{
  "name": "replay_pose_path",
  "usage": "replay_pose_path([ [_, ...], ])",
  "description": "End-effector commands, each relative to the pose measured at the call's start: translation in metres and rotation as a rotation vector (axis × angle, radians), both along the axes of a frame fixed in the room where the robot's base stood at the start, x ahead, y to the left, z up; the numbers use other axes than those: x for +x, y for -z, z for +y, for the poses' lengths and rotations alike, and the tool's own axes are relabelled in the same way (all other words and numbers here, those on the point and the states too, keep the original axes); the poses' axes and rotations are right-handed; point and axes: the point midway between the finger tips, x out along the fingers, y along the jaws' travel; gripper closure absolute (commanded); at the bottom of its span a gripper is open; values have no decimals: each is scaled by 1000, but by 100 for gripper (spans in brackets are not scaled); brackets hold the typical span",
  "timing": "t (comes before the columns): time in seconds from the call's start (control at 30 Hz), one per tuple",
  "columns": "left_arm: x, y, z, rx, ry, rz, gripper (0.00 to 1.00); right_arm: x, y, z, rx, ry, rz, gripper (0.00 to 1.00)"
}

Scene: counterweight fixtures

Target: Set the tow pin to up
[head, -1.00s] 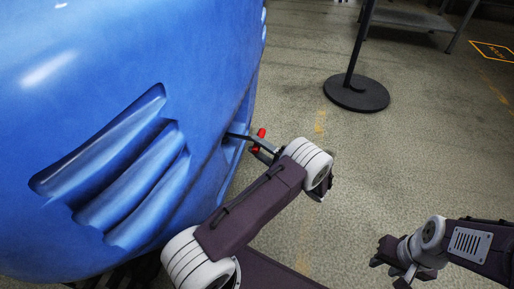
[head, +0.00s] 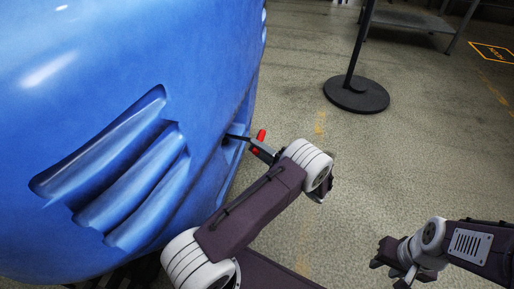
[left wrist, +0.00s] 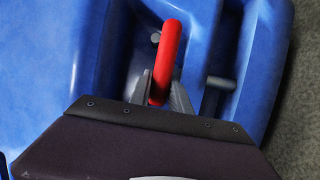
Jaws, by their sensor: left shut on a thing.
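The tow pin's red handle (left wrist: 166,60) stands out from a recess in the blue body in the left wrist view. In the head view the red part (head: 259,141) shows beside the blue edge. My left gripper (left wrist: 168,92) is shut on the red handle near its lower end. In the head view my left gripper (head: 263,149) is partly hidden by its own wrist. My right gripper (head: 388,262) is at the lower right, away from the blue body and apparently empty. Its finger gap is not clear.
The large blue body (head: 100,100) with moulded grooves fills the left side. A black post on a round base (head: 356,94) stands on the floor behind. A grey metal table (head: 410,18) is at the back. The floor between is clear.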

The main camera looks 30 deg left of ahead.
Motion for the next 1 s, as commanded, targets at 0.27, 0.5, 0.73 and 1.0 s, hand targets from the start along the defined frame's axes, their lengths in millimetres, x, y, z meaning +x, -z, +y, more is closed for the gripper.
replay_pose_path([
  [0.27,0,1,0,-1,-1,0,100,0,0,0,0,0,0,65],
  [0.5,0,1,0,-1,-1,0,100,0,0,0,0,0,0,65],
  [0.73,0,-4,0,-2,-1,0,100,0,-5,0,0,0,0,65],
  [1.0,0,-52,0,1,-1,0,100,0,-58,0,0,0,0,65],
])
